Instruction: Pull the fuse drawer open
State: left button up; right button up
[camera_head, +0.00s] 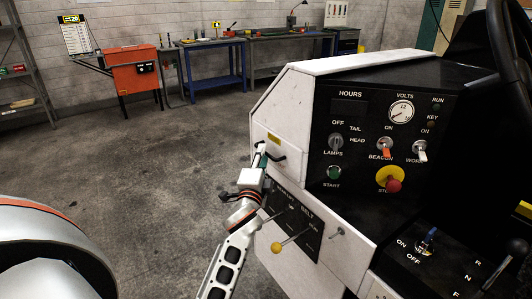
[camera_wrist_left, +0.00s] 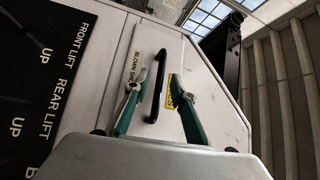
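The fuse drawer front (camera_head: 273,139) is a pale panel on the side of the white console, with a yellow label and a black handle (camera_head: 277,157). In the left wrist view the black handle (camera_wrist_left: 157,88) is a bar standing beside the yellow label (camera_wrist_left: 170,91). My left gripper (camera_head: 262,156) is at the drawer front and partly covers it. In the left wrist view its green fingers (camera_wrist_left: 156,84) are spread, one on each side of the handle, with gaps to it. The drawer looks flush with the panel. My right gripper is not in view.
The console's black control panel (camera_head: 345,177) carries switches, a gauge and a red stop button (camera_head: 393,185). A lever with a yellow knob (camera_head: 277,247) sticks out below the drawer. The floor (camera_head: 150,170) left of the console is clear. Workbenches (camera_head: 215,65) stand far behind.

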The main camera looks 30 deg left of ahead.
pick_arm(q)
jog(key=shift+x, duration=1.2)
grip_shut()
jog(key=shift+s, duration=0.1)
